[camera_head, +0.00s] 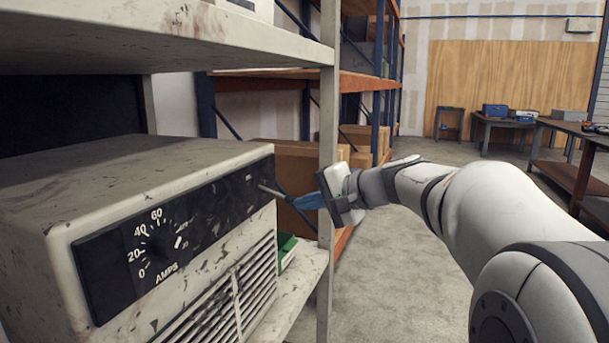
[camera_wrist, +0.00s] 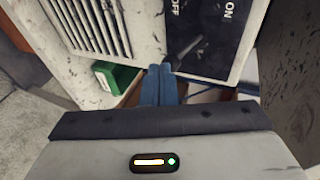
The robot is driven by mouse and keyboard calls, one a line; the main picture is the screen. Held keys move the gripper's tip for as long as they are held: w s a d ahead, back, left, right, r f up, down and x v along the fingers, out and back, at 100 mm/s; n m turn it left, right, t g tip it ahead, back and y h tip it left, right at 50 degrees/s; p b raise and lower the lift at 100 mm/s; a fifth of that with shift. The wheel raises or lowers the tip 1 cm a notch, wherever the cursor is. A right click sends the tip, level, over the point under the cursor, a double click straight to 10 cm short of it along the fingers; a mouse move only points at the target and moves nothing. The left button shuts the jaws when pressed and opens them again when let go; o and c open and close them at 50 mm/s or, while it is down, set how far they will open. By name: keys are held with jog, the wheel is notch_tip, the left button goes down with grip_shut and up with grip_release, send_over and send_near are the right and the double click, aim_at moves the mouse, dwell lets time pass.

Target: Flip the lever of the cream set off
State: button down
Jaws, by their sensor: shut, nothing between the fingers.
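The cream set (camera_head: 130,180) is a scuffed metal box on the shelf at the left in the head view. Its black front panel (camera_head: 160,235) has an AMPS dial. A grey lever (camera_head: 272,190) sticks out near the panel's far right end. In the wrist view the lever (camera_wrist: 187,49) stands on the black panel, below white ON and OFF lettering. My gripper (camera_head: 298,199) is shut and empty, its blue fingers beside the lever's tip. In the wrist view the fingertips (camera_wrist: 158,68) are just left of and below the lever; I cannot tell whether they touch it.
A green object (camera_head: 287,248) lies on the shelf beside the set. Cardboard boxes (camera_head: 275,160) stand behind. The floor at the right is open.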

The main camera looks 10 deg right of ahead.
jog(key=shift+a+r, duration=0.1)
jog(key=shift+r, duration=0.05)
jog(key=shift+s+r+p, duration=0.1)
jog(key=shift+r+p, duration=0.5)
jog(key=shift+r, duration=0.2)
jog(key=shift+s+r, duration=0.1)
jog(key=shift+r, duration=0.05)
jog(key=r+p+v, duration=0.1)
jog(key=p+v, duration=0.1)
jog(key=v, duration=1.1)
jog(key=shift+r, duration=0.35)
